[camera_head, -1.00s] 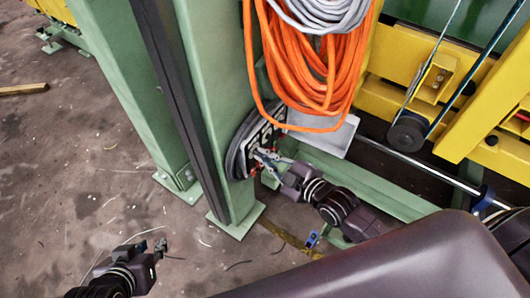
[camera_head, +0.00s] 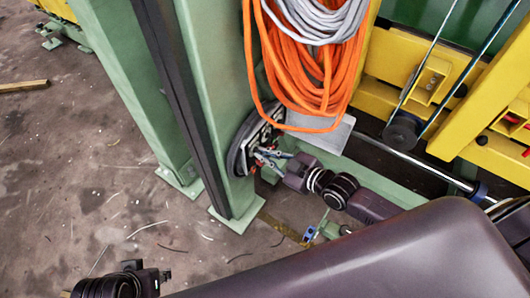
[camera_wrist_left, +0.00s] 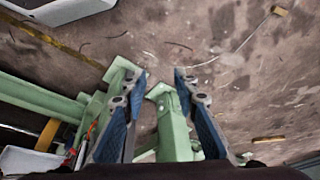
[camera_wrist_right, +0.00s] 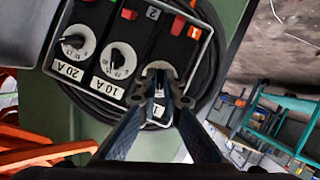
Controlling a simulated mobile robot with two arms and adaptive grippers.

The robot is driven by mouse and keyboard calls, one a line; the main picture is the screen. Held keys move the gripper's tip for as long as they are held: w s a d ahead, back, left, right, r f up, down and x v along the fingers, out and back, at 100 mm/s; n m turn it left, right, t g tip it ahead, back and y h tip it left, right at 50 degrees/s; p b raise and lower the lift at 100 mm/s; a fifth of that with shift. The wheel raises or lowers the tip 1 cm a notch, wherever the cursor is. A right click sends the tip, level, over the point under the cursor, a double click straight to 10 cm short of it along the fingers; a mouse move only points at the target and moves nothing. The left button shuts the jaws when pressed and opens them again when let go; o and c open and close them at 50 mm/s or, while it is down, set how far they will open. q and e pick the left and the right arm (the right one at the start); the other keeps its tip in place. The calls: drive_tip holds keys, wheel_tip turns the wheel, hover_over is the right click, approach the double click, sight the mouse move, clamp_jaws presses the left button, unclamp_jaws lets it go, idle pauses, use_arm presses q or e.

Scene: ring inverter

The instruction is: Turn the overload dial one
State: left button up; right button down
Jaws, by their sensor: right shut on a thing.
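The overload panel (camera_head: 247,145) is mounted on the green post, facing right, and is small in the head view. In the right wrist view it has a row of black modules with white-plated dials, two of them marked 20 A (camera_wrist_right: 73,45) and 10 A (camera_wrist_right: 117,60). The third dial (camera_wrist_right: 158,68), in the module with label 1 (camera_wrist_right: 194,32), is between my right fingertips and partly hidden by them. My right gripper (camera_wrist_right: 165,92) is shut on this dial; it also shows at the panel in the head view (camera_head: 262,157). My left gripper (camera_wrist_left: 160,73) is open and empty above the floor.
Orange cable (camera_head: 312,70) and grey cable (camera_head: 325,18) hang in coils above the panel. A grey metal plate (camera_head: 325,135) is beside it. Yellow beams (camera_head: 480,90) stand at the right. The floor (camera_head: 75,180) at the left is mostly clear.

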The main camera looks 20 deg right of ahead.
use_arm(q)
drive_tip(key=shift+w+f, duration=0.1)
drive_tip(key=shift+f, duration=0.3)
use_arm(e)
drive_tip(key=c, duration=2.1)
unclamp_jaws()
drive_tip(key=v, duration=1.2)
drive_tip(key=shift+f, duration=0.15)
